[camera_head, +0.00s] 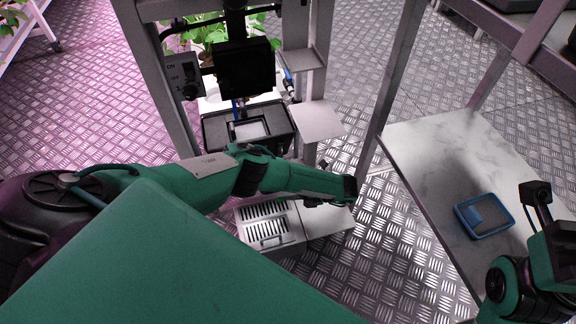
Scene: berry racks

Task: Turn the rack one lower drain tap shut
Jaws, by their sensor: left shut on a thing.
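My left arm reaches in from the left across the front of the rack. Its black gripper (329,192) is low at the rack's right post, above the white base with the slotted grate. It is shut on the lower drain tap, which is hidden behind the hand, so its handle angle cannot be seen. Higher on the same post is a small blue-and-metal fitting (289,78). My right gripper (541,205) is at the right edge, partly cut off, away from the rack; its jaw opening is unclear.
A black tray (212,132) and a dark screen (245,68) are on the rack, with a switch box (183,76) at its left. A slotted grate box (270,241) is below. A marble-topped table (425,140) at right holds a blue tray (464,218).

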